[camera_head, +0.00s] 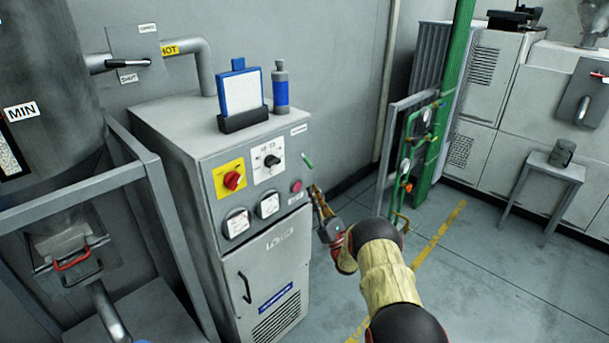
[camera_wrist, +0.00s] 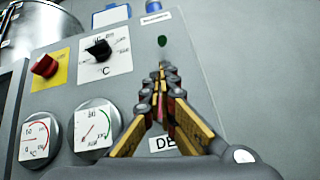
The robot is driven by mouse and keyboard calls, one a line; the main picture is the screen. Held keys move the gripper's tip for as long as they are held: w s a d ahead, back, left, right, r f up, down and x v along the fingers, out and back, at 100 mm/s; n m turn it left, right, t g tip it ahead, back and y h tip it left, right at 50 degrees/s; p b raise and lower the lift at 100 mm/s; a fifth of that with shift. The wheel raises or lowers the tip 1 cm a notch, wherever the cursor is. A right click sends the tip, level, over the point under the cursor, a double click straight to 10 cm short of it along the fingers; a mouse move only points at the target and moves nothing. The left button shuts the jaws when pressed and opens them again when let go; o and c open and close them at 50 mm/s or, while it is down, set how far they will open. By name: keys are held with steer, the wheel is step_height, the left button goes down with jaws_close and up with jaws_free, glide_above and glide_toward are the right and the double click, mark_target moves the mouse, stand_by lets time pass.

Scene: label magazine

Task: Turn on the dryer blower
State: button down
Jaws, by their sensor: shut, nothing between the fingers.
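The dryer cabinet (camera_head: 262,255) is a grey box with a sloped control panel, left of centre in the head view. A small green button (camera_head: 307,160) is at the panel's upper right; it also shows in the wrist view (camera_wrist: 162,41). A red button (camera_head: 296,186) is below it in the head view; in the wrist view my fingers hide that area. My gripper (camera_head: 315,190) is shut and empty at the panel's right edge. In the wrist view its fingertips (camera_wrist: 165,72) point toward the green button, just below it in the picture. I cannot tell whether they touch the panel.
A red knob on a yellow plate (camera_head: 231,180), a black dial (camera_head: 272,160) and two gauges (camera_head: 237,223) (camera_head: 268,205) share the panel. A clipboard (camera_head: 241,92) and blue bottle (camera_head: 281,88) stand on top.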

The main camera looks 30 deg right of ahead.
mark_target(308, 162)
steer(key=shift+p+x, duration=0.45)
steer(key=shift+x, duration=2.85)
